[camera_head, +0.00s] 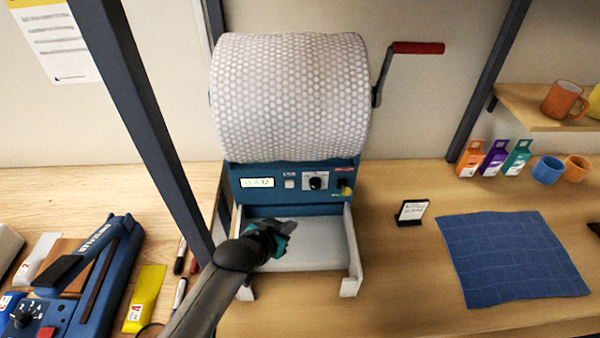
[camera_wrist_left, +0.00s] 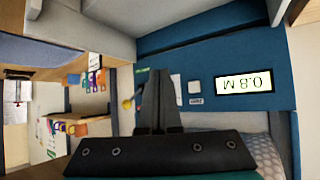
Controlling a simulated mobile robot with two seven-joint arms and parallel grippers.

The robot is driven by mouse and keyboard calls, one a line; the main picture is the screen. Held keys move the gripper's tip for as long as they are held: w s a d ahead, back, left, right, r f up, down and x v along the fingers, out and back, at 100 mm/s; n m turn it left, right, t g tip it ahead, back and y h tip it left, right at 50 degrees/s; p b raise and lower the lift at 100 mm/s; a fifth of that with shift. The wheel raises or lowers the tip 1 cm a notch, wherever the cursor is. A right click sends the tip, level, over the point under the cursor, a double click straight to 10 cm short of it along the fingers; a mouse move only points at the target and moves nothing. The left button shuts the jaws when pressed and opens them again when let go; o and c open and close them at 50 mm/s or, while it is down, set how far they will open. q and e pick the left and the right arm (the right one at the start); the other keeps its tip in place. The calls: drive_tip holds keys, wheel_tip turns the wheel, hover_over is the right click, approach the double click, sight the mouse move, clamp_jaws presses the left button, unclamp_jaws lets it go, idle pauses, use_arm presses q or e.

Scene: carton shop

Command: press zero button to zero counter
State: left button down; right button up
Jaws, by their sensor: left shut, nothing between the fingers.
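The counter display (camera_head: 257,183) is on the blue front panel under the bubble-wrap roll. It also shows upside down in the left wrist view (camera_wrist_left: 245,83), reading 0.8 M. My left gripper (camera_head: 287,231) is shut and empty, over the pale tray below the panel. In the left wrist view its fingers (camera_wrist_left: 158,78) appear beside the button, with a gap in the picture. My right gripper is not in view.
A black knob (camera_head: 316,183) and a yellow-tipped part (camera_head: 346,188) sit right of the button. The bubble-wrap roll (camera_head: 290,97) has a red-handled crank (camera_head: 418,47). A dark post (camera_head: 150,130) stands left. A blue mat (camera_head: 512,257) lies right.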

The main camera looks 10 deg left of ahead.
use_arm(q)
drive_tip(key=b, duration=0.2)
approach(294, 187)
drive_tip(key=shift+w+d+f, duration=0.3)
drive_tip(key=shift+w+f, duration=0.25)
drive_tip(key=shift+f, duration=0.1)
drive_tip(key=shift+w+d+f, duration=0.25)
drive_tip(key=shift+w+f, duration=0.3)
drive_tip(key=shift+f, duration=0.15)
drive_tip(key=shift+w+d+f, duration=0.3)
drive_tip(key=shift+w+f, duration=0.25)
drive_tip(key=shift+f, duration=0.1)
drive_tip(key=shift+w, duration=0.1)
idle(0.7)
drive_tip(key=shift+w+a, duration=0.15)
drive_tip(key=shift+w, duration=0.2)
drive_tip(key=shift+w+a, duration=0.1)
drive_tip(key=shift+w, duration=0.3)
idle(0.9)
drive_tip(key=shift+r, duration=0.1)
drive_tip(key=shift+s+d+p, duration=0.25)
drive_tip(key=shift+s+p, duration=0.45)
drive_tip(key=shift+s, duration=0.15)
